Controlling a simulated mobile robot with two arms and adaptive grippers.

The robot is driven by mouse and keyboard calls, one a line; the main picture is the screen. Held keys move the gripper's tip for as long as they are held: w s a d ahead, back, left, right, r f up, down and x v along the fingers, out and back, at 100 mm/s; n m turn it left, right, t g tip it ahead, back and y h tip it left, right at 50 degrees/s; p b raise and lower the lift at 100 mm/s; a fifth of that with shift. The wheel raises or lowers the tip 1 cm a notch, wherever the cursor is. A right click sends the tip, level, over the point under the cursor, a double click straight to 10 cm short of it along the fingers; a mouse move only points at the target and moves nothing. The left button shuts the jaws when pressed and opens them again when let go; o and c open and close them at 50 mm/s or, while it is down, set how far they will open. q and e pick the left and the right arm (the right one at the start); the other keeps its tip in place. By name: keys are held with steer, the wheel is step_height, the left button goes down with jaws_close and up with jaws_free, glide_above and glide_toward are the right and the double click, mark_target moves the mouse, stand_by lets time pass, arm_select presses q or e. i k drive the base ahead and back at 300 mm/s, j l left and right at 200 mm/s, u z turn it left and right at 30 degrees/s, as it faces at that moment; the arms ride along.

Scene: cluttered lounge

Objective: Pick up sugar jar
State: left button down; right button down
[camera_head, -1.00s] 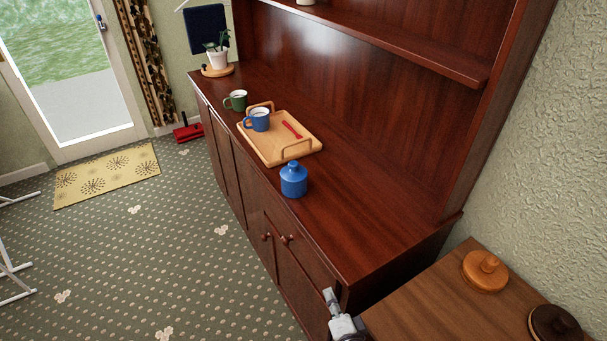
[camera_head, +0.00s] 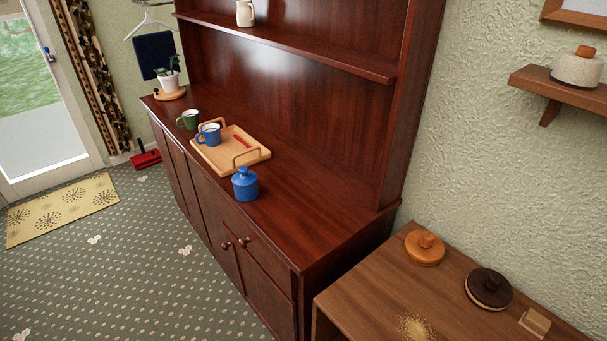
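No jar carries a readable label, so I cannot tell which is the sugar jar. A blue lidded jar (camera_head: 245,184) stands upright near the front edge of the dark wooden sideboard (camera_head: 320,222), just in front of the tray. A pale speckled jar (camera_head: 577,70) with a wooden lid stands on a small wall shelf (camera_head: 558,92) at the upper right. Neither of my grippers is in view.
A wooden tray (camera_head: 258,155) holds a blue mug (camera_head: 209,135) and a red item. A green mug (camera_head: 188,119) stands beyond. A lower wooden table (camera_head: 372,280) holds an orange lid-like piece (camera_head: 425,248), a dark one (camera_head: 488,289) and pale grains (camera_head: 414,327).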

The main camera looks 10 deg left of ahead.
mark_target(248, 195)
steer(key=i+j+z, duration=0.1)
steer(key=z, duration=0.3)
steer(key=j+z, duration=0.4)
steer(key=i+j+z, duration=0.1)
steer(key=z, duration=0.35)
steer(key=j+z, duration=0.4)
